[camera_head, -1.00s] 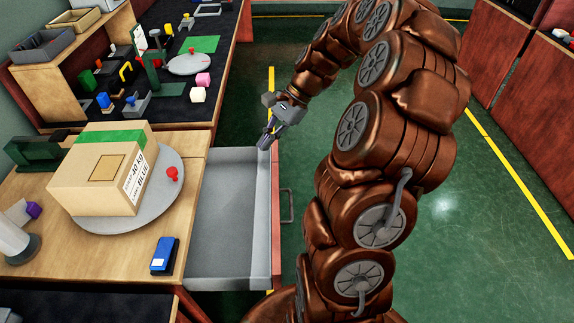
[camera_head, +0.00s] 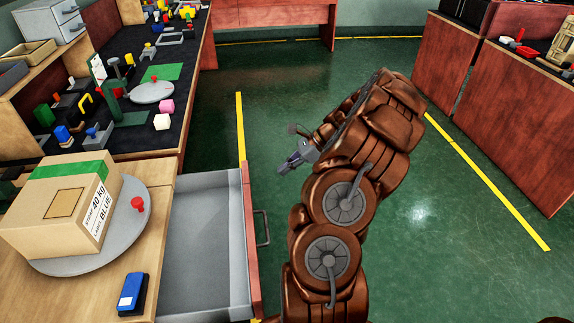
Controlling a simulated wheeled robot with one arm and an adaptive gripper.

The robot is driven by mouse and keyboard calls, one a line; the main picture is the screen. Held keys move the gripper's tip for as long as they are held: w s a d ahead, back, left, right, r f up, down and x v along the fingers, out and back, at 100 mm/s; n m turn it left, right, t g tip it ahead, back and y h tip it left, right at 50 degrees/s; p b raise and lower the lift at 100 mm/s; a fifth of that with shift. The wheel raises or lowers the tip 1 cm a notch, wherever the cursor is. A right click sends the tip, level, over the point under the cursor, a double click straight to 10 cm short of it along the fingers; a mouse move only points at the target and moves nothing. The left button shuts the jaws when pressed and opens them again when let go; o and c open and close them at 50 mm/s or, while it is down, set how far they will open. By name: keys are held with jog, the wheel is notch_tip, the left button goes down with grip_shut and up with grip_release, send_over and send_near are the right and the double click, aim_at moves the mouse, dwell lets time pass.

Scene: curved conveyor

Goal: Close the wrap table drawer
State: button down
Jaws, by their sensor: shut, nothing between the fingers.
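The wrap table drawer (camera_head: 205,262) is pulled out from the wooden wrap table (camera_head: 88,293) and looks empty. It has grey inner walls, a reddish front panel (camera_head: 251,240) and a dark handle (camera_head: 263,228) on its right side. My gripper (camera_head: 282,170) is shut and empty. It hangs over the green floor to the right of and beyond the drawer's far front corner, apart from the handle.
A cardboard box (camera_head: 60,207) rests on a grey turntable (camera_head: 90,262) with a red knob. A blue device (camera_head: 132,294) lies near the table's edge. A cluttered black workbench (camera_head: 150,136) stands beyond.

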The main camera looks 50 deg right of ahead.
jog(key=w+a+f, duration=0.4)
jog(key=w+a, duration=0.1)
jog(key=a, duration=0.2)
jog(key=shift+w+p, duration=0.1)
jog(key=shift+p, duration=0.2)
